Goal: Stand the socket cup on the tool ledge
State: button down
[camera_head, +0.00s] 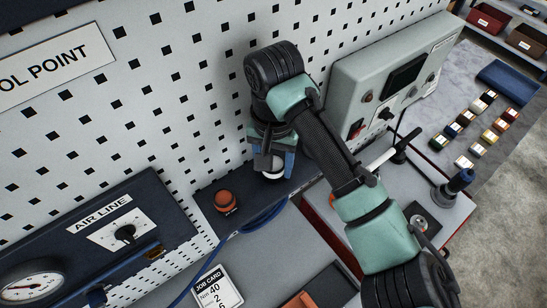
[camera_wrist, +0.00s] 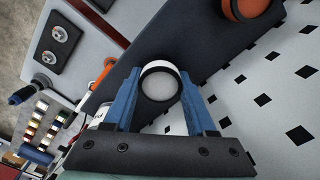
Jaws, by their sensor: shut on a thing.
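The socket cup (camera_wrist: 160,86), pale with a dark band round its rim, sits between the two blue fingers of my gripper (camera_wrist: 158,78) in the wrist view. In the head view the cup (camera_head: 272,170) shows just below my gripper (camera_head: 273,158), partly hidden by it. My gripper is shut on the cup. The tool ledge (camera_head: 299,176) is a dark shelf along the pegboard, and it also shows in the wrist view (camera_wrist: 190,48). The cup is over or at the ledge; I cannot tell whether its base touches it.
An orange round object (camera_head: 226,201) stands on the ledge left of the cup. A blue hose (camera_head: 262,219) runs in front of the ledge. A grey-green control box (camera_head: 395,80) is on the pegboard to the right. An air line panel (camera_head: 110,245) is at left.

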jog(key=shift+f, duration=0.2)
jog(key=shift+f, duration=0.1)
jog(key=shift+c, duration=1.1)
grip_release()
notch_tip(320, 180, up, 12)
jog(key=b, duration=0.1)
jog(key=shift+r, duration=0.25)
jog(key=shift+s, duration=0.1)
